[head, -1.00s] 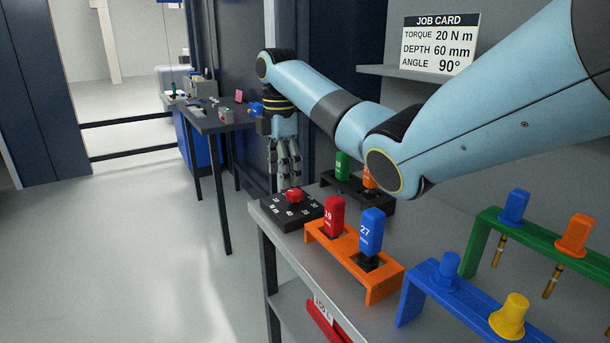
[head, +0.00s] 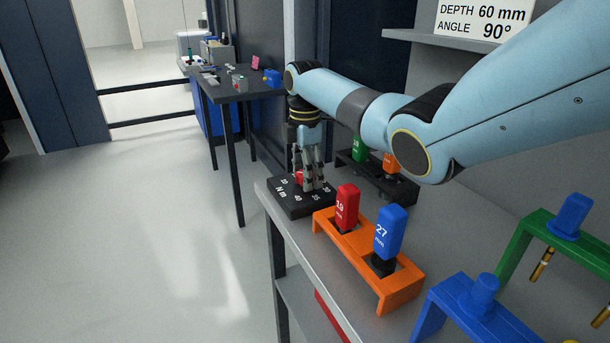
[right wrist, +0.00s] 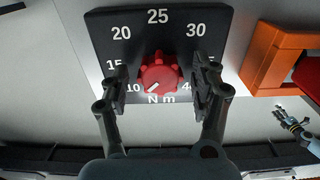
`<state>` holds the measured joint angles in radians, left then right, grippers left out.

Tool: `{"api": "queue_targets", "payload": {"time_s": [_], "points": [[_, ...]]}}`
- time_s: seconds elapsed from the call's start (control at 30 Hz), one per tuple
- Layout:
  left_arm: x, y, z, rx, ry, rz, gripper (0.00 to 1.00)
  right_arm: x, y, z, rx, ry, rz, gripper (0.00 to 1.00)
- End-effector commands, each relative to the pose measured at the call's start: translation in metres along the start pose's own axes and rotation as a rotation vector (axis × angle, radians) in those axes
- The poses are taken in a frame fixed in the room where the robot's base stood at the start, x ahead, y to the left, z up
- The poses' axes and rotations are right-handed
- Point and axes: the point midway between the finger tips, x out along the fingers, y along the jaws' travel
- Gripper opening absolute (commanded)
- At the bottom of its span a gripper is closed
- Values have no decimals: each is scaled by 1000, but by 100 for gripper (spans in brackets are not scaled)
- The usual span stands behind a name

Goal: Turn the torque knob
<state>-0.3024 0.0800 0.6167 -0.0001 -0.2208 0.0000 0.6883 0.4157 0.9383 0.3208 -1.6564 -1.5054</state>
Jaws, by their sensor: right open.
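The red torque knob (head: 298,177) sits on a black dial block (head: 300,209) at the bench's far left corner. In the right wrist view the knob (right wrist: 159,74) shows a white pointer mark towards the 10, at the lower left of the scale. My right gripper (head: 311,184) is down at the dial. In the right wrist view its open fingers (right wrist: 158,86) stand on either side of the knob, with a gap on each side. My left gripper (right wrist: 283,114) seems to show small at the right edge there; its jaws are unclear.
An orange rack (head: 399,296) with a red and a blue socket stands close to the dial. A dark rack (head: 375,183) lies behind it. Blue and green racks are at the right. The job card (head: 484,22) shows 60 mm and 90°.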

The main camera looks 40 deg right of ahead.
Motion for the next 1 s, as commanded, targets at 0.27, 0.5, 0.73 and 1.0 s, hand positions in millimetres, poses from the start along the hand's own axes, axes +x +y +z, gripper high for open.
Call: {"api": "queue_targets", "payload": {"time_s": [0.27, 0.5, 0.73, 1.0], "points": [[0, 6, -6, -3, 9, 7, 40, 6, 0, 0, -1, -1, 0, 64], [0, 2, -6, -1, 9, 2, 40, 6, 0, 0, -1, 0, 0, 44], [0, 0, -5, 0, 9, 0, 40, 6, 0, 0, 0, 0, 0, 14], [-2, 0, -5, 0, 7, 0, 40, 5, 0, 0, 16, 0, -1, 8]]}}
